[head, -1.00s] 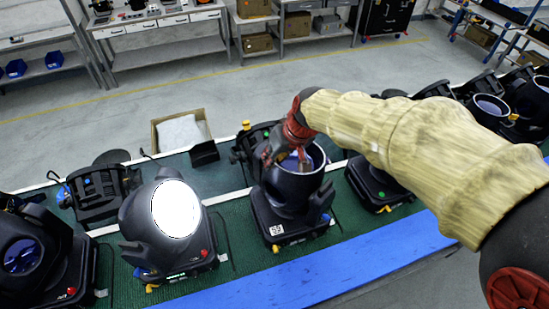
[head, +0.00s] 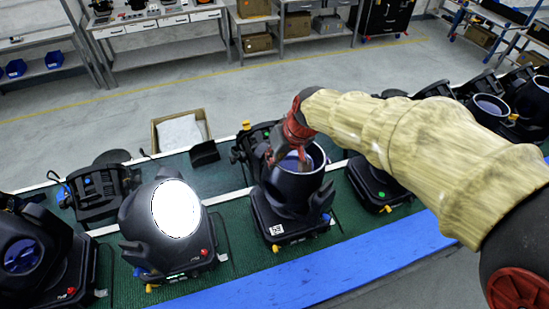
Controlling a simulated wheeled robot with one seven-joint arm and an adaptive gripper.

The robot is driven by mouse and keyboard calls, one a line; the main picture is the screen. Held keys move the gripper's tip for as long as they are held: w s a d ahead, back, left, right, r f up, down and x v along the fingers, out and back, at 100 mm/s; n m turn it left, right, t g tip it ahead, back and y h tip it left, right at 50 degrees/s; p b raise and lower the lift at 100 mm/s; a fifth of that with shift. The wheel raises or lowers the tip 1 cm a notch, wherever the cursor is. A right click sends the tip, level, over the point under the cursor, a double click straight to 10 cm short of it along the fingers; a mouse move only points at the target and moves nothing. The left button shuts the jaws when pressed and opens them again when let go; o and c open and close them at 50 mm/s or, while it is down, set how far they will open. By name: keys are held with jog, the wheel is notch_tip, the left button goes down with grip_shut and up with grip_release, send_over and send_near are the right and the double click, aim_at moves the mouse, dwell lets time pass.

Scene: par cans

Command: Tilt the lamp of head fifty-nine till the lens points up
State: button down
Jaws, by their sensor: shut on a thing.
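A black moving-head lamp (head: 293,190) stands on its base on the green bench, in the middle of the head view. Its round lens end faces up, and a bluish lens shows partly inside the rim. My gripper (head: 284,155) reaches down to this lamp's upper rim at the left and back side. It is shut on the lamp's rim, though the fingertips are partly hidden by the gripper itself. No head number is legible, so I cannot tell which one is fifty-nine.
To the left a lit head (head: 176,209) shines white, and another dark head (head: 22,255) stands at the far left. More heads (head: 488,108) line the bench at right. A blue strip (head: 330,268) runs along the front. An open cardboard box (head: 181,131) stands behind.

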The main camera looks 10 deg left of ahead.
jog(key=shift+s+f, duration=0.1)
jog(key=shift+s+a+f+b, duration=0.25)
jog(key=shift+s+f+b, duration=0.15)
jog(key=shift+b, duration=0.5)
jog(key=shift+s+a+f+b, duration=0.3)
jog(key=shift+s+a+b, duration=0.05)
jog(key=shift+s+b, duration=0.1)
jog(key=shift+r, duration=0.1)
jog(key=c, duration=2.1)
grip_release()
jog(key=shift+o, duration=0.6)
jog(key=shift+r, duration=0.1)
